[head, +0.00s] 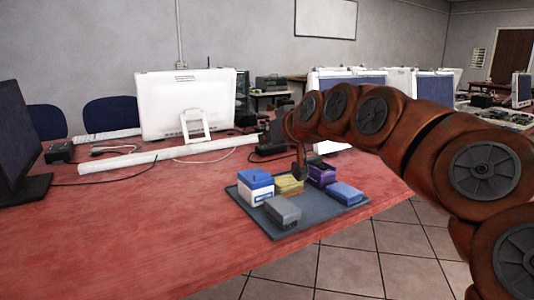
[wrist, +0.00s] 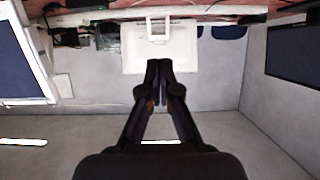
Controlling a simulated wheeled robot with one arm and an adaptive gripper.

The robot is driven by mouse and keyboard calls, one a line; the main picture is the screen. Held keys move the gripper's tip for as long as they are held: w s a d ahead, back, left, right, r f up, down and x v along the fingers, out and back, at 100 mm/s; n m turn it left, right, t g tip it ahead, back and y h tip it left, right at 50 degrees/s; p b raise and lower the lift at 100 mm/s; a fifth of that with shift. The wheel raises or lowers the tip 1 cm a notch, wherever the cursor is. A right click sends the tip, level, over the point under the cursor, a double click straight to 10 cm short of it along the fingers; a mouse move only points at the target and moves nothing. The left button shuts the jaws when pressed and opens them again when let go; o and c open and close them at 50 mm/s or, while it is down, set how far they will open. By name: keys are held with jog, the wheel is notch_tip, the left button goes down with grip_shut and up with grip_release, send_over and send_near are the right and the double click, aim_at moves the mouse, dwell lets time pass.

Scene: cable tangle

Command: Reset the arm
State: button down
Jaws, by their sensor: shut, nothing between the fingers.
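My arm reaches in from the right in the head view, its rust-brown joints arched over the red table. Its dark end is small and partly hidden behind the arm links, so the fingers are not clear there. In the wrist view my gripper (wrist: 158,68) is shut and empty, with its two dark fingers together. The fingers point toward the back of a white monitor (wrist: 158,48), which appears upside down there. The same monitor (head: 160,105) stands on the table to the left of my arm in the head view.
Below the arm, a dark tray (head: 318,212) holds a blue-and-white box (head: 256,190), a yellow box (head: 289,184), a purple box (head: 322,178), a blue box (head: 346,193) and a grey box (head: 283,211). Cables lie near the monitor. The red table (head: 130,240) is clear at front left.

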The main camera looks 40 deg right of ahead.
jog(key=shift+r, duration=0.8)
jog(key=shift+a, duration=0.1)
jog(key=s+a+n+g+y+p, duration=0.1)
jog(key=s+a+g+y+p, duration=0.15)
jog(key=a+p, duration=0.75)
jog(key=s+a+n+g+y+p, duration=0.1)
jog(key=s+a+n+g+p, duration=0.2)
jog(key=a+p, duration=0.65)
jog(key=s+a+r+g+p, duration=0.1)
jog(key=s+a+g+p, duration=0.1)
jog(key=s+p, duration=0.3)
jog(key=s+a+r+m+g+h+p, duration=0.1)
jog(key=s+a+g+p, duration=0.2)
jog(key=s+p, duration=0.3)
jog(key=s+a+r+g+p, duration=0.1)
jog(key=s+g+p, duration=0.3)
jog(key=s, duration=0.6)
jog(key=shift+s+a+r+m+p, duration=0.25)
jog(key=shift+s+a+m+p, duration=0.15)
jog(key=shift+a+p, duration=0.6)
jog(key=shift+d, duration=0.15)
